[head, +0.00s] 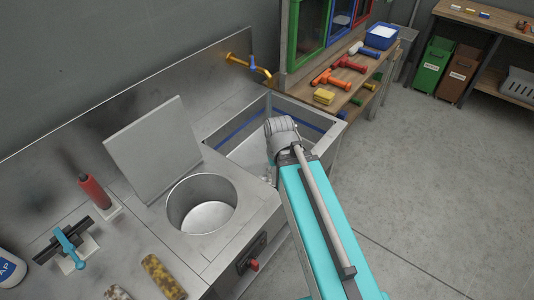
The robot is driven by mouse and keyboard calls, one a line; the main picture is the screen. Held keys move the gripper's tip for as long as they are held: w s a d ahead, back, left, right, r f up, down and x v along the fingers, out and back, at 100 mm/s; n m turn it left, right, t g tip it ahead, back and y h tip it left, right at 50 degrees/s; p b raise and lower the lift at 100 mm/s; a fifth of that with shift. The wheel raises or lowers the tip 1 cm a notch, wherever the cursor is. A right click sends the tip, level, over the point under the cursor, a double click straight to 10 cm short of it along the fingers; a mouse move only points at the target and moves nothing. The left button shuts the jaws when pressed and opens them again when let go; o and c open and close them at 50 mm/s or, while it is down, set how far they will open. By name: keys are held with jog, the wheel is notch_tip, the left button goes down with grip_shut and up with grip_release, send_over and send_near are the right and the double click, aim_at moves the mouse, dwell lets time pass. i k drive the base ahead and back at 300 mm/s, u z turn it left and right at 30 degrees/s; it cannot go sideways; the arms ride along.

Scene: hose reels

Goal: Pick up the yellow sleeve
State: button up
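A mottled yellow-and-dark cylinder (162,277), sleeve-like in shape, lies on the steel counter at the bottom edge of the head view. A second, similar but greyer piece (118,293) is partly cut off to its left. A small plain yellow block (324,97) lies on the wooden shelf at upper right; I cannot tell for certain which is the yellow sleeve. My teal arm reaches up from the lower right, its grey wrist over the sink. My gripper (268,173) is mostly hidden below the wrist, apart from all these pieces; its finger opening does not show.
A round open well (203,203) with a raised square lid (152,148) is in the counter. A red bottle (94,190) and a blue-handled tool (69,246) stand left. A sink (230,129) with a yellow tap (250,66) lies beyond. The floor at right is clear.

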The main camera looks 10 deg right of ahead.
aim_at(171, 289)
jog(key=k, duration=0.5)
jog(key=u, duration=1.25)
jog(key=i, duration=0.35)
jog(key=u, duration=0.1)
